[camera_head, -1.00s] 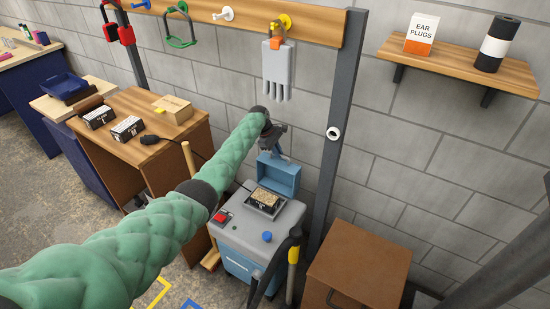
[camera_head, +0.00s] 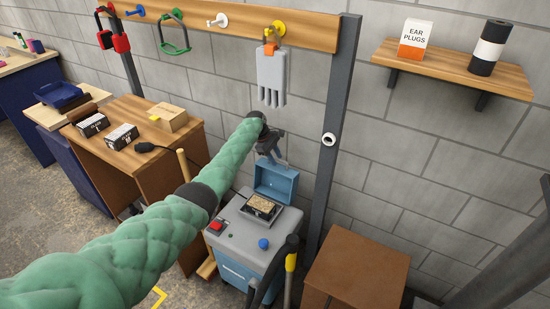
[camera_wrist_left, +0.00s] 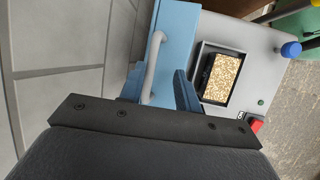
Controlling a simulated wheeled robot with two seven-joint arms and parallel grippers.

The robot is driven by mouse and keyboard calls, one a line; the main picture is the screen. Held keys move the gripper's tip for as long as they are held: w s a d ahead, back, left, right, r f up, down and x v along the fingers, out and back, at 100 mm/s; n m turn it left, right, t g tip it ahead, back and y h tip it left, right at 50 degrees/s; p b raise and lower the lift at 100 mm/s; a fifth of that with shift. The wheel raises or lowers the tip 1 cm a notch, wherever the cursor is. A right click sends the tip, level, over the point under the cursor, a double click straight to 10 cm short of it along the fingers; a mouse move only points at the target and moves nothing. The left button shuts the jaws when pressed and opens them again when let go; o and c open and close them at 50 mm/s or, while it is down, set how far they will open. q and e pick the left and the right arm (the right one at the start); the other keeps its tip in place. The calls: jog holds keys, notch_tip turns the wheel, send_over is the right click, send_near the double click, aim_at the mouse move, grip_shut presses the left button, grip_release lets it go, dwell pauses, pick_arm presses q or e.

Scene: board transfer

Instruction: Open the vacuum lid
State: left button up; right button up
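The blue vacuum lid (camera_head: 275,184) stands raised at the back of the grey-topped vacuum (camera_head: 240,226), and the compartment below it is uncovered. A box with a speckled tan top (camera_head: 262,206) sits in that compartment; it also shows in the left wrist view (camera_wrist_left: 221,80). My left gripper (camera_head: 273,160) is at the upper edge of the lid. In the left wrist view its blue fingers (camera_wrist_left: 158,90) are apart, with the lid's grey handle (camera_wrist_left: 153,66) between them; a gap shows beside the handle. My right gripper is not in view.
A red switch (camera_head: 216,226) and a blue knob (camera_head: 263,244) are on the vacuum's top. A black hose with a yellow part (camera_head: 291,262) stands at its front right. A brown cabinet (camera_head: 358,265) is to the right, a dark post (camera_head: 335,130) behind.

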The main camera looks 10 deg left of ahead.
pick_arm(q)
jog(key=shift+a+r, duration=0.2)
jog(key=shift+r, duration=0.1)
jog(key=b+v, duration=0.1)
jog(key=v, duration=0.6)
jog(key=shift+b, duration=0.3)
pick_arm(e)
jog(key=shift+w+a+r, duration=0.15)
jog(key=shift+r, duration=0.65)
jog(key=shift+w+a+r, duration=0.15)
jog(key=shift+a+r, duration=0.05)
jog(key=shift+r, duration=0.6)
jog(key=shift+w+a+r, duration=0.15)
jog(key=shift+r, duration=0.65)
